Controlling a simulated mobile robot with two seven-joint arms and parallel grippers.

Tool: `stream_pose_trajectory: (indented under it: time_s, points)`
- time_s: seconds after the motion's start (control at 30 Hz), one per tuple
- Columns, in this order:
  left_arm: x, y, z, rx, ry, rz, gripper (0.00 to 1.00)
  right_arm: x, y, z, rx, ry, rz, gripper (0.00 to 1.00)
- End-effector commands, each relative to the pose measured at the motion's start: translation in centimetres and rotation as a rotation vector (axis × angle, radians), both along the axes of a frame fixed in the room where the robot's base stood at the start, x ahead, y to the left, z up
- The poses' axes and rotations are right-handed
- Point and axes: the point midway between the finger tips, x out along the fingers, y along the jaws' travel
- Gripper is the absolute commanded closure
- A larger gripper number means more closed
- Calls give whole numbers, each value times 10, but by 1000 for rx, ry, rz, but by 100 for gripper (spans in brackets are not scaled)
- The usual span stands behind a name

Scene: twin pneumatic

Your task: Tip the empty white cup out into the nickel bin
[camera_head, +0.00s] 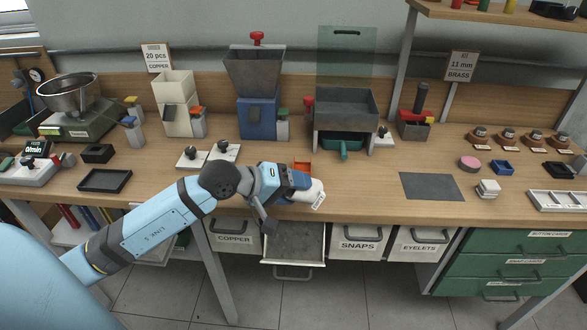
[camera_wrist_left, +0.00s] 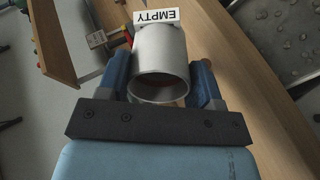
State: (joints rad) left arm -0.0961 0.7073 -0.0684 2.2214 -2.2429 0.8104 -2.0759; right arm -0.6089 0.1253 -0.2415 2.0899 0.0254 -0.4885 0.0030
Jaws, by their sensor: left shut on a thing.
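The white cup (camera_head: 306,190) is in my left gripper (camera_head: 297,184), above the front edge of the bench. In the left wrist view the cup (camera_wrist_left: 160,52) sits between the two blue fingers and bears a label (camera_wrist_left: 157,16) reading EMPTY. It looks tilted over, with its open end towards the wrist camera. An open bin (camera_head: 296,240) is pulled out below the bench, between the COPPER and SNAPS bins. Its label cannot be read, so I cannot confirm that it is the nickel bin. My right gripper is not in view.
The COPPER bin (camera_head: 233,236), SNAPS bin (camera_head: 359,243) and EYELETS bin (camera_head: 419,244) are closed. A small orange tray (camera_head: 302,166) lies behind the cup. A grey mat (camera_head: 431,186) lies to the right. The bench between them is mostly clear.

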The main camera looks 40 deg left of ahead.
Motion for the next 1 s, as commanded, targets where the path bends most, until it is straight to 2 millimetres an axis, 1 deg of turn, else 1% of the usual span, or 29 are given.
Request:
stream_pose_trajectory:
  time_s: [0.03, 0.17, 0.3, 0.53, 0.7, 0.83, 1.0]
  points:
    - [1, 1, 13, 34, 33, 0, 67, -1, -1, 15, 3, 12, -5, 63]
    - [1, 1, 16, 127, 134, 1, 67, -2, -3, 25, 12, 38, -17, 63]
    - [2, 1, 19, 244, 263, 0, 67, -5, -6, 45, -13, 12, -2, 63]
    - [2, 1, 22, 437, 477, 2, 67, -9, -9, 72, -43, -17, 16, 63]
    - [3, 0, 24, 571, 629, 2, 67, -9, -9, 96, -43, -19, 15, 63]
    - [2, 0, 23, 667, 739, 3, 67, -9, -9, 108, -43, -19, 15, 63]
    - [1, 0, 18, 727, 807, 1, 67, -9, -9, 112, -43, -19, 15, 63]
